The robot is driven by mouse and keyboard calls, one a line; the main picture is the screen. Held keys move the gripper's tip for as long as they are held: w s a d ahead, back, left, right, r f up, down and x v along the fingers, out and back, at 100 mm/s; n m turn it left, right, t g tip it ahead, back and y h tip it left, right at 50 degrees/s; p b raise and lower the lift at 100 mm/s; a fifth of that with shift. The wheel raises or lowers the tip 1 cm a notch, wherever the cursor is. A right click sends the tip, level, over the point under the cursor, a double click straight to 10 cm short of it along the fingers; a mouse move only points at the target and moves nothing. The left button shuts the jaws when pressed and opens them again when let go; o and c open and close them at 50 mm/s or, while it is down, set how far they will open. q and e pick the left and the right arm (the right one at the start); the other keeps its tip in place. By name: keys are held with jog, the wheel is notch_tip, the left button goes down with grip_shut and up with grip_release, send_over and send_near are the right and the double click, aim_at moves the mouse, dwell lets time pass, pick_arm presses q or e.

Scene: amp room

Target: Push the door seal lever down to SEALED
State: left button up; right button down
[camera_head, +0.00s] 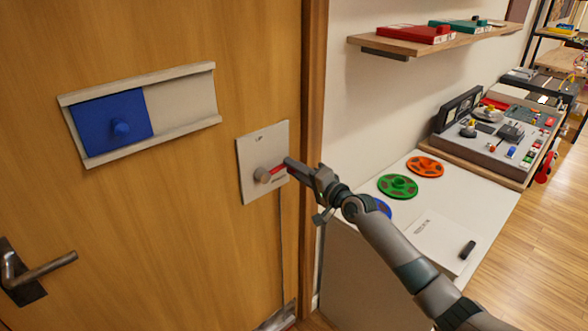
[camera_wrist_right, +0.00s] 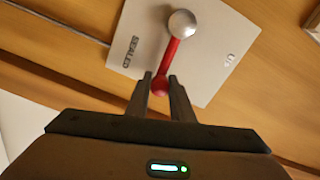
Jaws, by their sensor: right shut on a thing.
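The door seal lever is a red bar (camera_wrist_right: 171,60) on a round silver pivot (camera_wrist_right: 182,23), mounted on a pale plate (camera_head: 247,145) on the wooden door. In the head view the red lever (camera_head: 276,170) points right from the pivot and slightly up. The wrist view shows the printed word SEALED on the plate on one side of the lever and a short marking on the other. My right gripper (camera_head: 290,164) is shut on the lever's red knob end; its fingers (camera_wrist_right: 160,84) sit on either side of it. My left gripper is not in view.
A sliding blue panel (camera_head: 112,124) in a rail and a metal door handle (camera_head: 40,272) are on the door. Right of the door frame, a white counter (camera_head: 466,205) holds coloured reels and a control console (camera_head: 497,135). A shelf (camera_head: 440,46) hangs above.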

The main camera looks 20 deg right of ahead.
jog(key=c, duration=1.5)
grip_release()
jog(key=shift+c, duration=0.2)
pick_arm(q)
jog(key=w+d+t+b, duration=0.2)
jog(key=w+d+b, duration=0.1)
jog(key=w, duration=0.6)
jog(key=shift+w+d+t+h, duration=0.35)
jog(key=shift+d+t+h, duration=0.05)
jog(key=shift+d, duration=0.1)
pick_arm(e)
jog(key=v, duration=1.7)
jog(key=shift+s, duration=0.15)
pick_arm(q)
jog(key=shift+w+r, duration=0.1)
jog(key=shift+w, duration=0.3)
pick_arm(e)
jog(key=shift+d+f, duration=0.1)
